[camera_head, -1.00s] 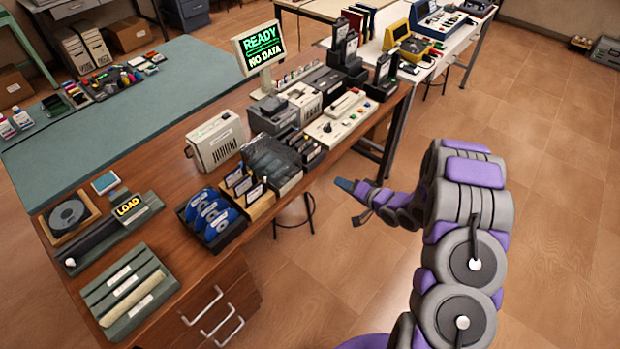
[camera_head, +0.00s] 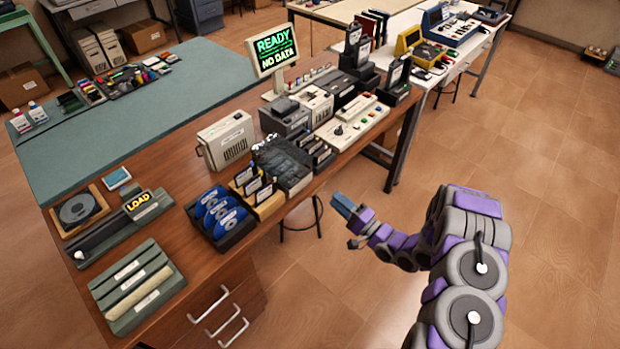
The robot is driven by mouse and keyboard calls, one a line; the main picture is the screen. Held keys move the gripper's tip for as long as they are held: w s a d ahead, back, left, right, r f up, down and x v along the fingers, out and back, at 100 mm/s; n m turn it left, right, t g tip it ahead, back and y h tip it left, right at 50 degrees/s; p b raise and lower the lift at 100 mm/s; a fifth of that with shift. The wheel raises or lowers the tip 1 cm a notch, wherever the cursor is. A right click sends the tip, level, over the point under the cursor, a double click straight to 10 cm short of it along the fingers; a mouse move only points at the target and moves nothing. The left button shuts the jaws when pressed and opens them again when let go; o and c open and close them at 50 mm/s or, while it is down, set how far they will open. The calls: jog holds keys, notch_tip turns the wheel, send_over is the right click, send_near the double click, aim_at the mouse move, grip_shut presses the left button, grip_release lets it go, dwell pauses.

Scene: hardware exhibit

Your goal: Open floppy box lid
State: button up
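The floppy box, as far as I can tell, is the box with a dark, smoky lid (camera_head: 283,160) near the front edge of the wooden desk. Its lid looks shut, and dark contents are hard to make out beneath it. My gripper (camera_head: 348,225) hangs over the floor in front of the desk, to the right of and lower in the picture than the box. Its blue-tipped finger and grey finger stand apart, with nothing between them. It touches nothing.
An open tray of blue disks (camera_head: 221,216) and a wooden holder with upright floppies (camera_head: 257,193) stand left of the box. A control panel with buttons (camera_head: 352,124) stands to its right. A stool (camera_head: 301,215) is under the desk edge.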

aim_at(300, 170)
jog(key=b+x, duration=0.2)
jog(key=x, duration=1.1)
jog(key=shift+s+f, duration=0.1)
jog(key=shift+f, duration=0.05)
grip_shut()
jog(key=shift+f, duration=0.1)
dwell(1.0)
